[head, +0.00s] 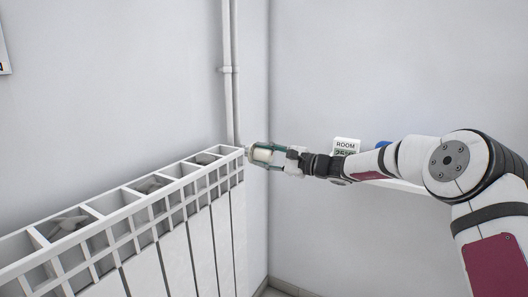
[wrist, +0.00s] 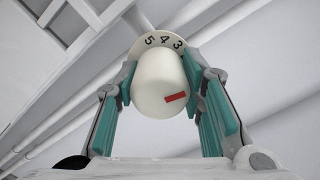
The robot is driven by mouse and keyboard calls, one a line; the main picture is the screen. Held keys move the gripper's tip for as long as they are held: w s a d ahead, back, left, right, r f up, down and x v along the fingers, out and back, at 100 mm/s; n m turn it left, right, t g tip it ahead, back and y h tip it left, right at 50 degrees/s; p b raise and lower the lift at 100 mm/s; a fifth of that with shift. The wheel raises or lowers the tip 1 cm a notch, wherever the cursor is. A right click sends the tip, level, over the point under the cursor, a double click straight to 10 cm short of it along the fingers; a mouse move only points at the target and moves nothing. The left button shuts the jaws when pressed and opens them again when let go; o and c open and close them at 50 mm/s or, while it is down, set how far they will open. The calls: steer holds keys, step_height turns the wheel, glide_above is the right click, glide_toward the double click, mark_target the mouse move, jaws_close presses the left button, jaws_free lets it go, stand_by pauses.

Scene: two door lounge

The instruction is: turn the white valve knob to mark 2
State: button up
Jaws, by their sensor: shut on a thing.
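The white valve knob (wrist: 158,85) is in the middle of the wrist view, between the teal-padded fingers of my gripper (wrist: 165,90). A red mark (wrist: 176,97) shows on its face, toward the right and a little below centre. Behind it a pale dial (wrist: 152,46) shows the numbers 5, 4 and 3; the rest of the dial is hidden by the knob and fingers.
A white radiator (head: 165,225) with an open grille top runs along the left wall. Vertical pipes (head: 230,75) rise behind its end. A room display (head: 345,146) and a blue object (head: 383,144) stand behind my arm at the right wall.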

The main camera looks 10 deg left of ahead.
steer(key=shift+m, duration=0.3)
steer(key=o, duration=1.1)
steer(key=shift+o, duration=0.2)
steer(key=v, duration=1.2)
